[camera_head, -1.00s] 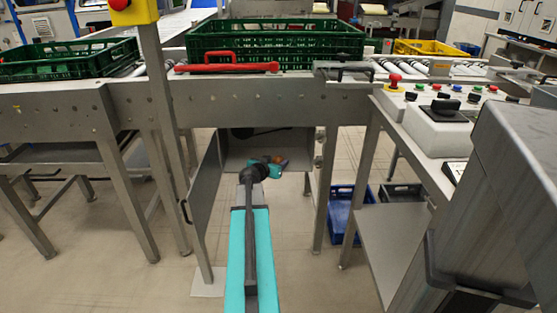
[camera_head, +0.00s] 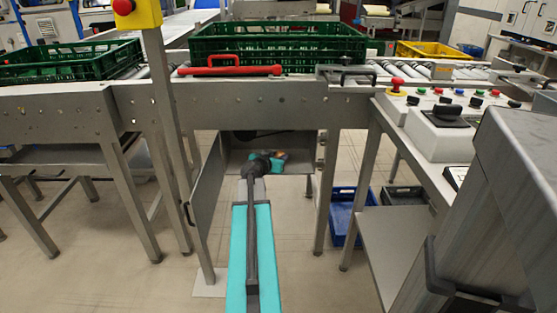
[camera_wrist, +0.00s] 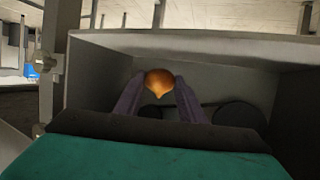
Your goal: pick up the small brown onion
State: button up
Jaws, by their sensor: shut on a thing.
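The small brown onion (camera_wrist: 159,83) shows in the wrist view between the tips of my gripper (camera_wrist: 160,92), whose two dark fingers touch it on either side. My gripper is shut on the onion, with its pointed end facing the camera. Behind it is the inside of a grey metal box (camera_wrist: 90,70) under the conveyor. In the head view my gripper (camera_head: 281,156) is at the box opening, mostly hidden behind my own wrist, and the onion cannot be made out clearly there.
Two dark round shapes (camera_wrist: 238,117) lie at the back of the box. An open metal door (camera_head: 205,205) stands left of the arm, and a conveyor leg (camera_head: 328,190) to the right. A green crate (camera_head: 280,42) rests above. A blue crate (camera_head: 343,212) is on the floor.

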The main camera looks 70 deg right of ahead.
jog(key=f+p+v, duration=0.1)
jog(key=f+v, duration=0.1)
jog(key=v, duration=0.8)
jog(key=shift+s+a+p, duration=0.4)
jog(key=shift+s+a, duration=0.05)
jog(key=shift+a, duration=0.15)
jog(key=shift+a+p, duration=0.15)
jog(key=shift+p, duration=0.7)
jog(key=p, duration=0.3)
jog(key=a+p, duration=0.1)
jog(key=p, duration=0.2)
jog(key=shift+s+a+r+p, duration=0.1)
jog(key=shift+s+a+p, duration=0.05)
jog(key=shift+a+p, duration=0.2)
jog(key=shift+a+f+p, duration=0.2)
jog(key=shift+a+p, duration=1.1)
jog(key=shift+p, duration=1.55)
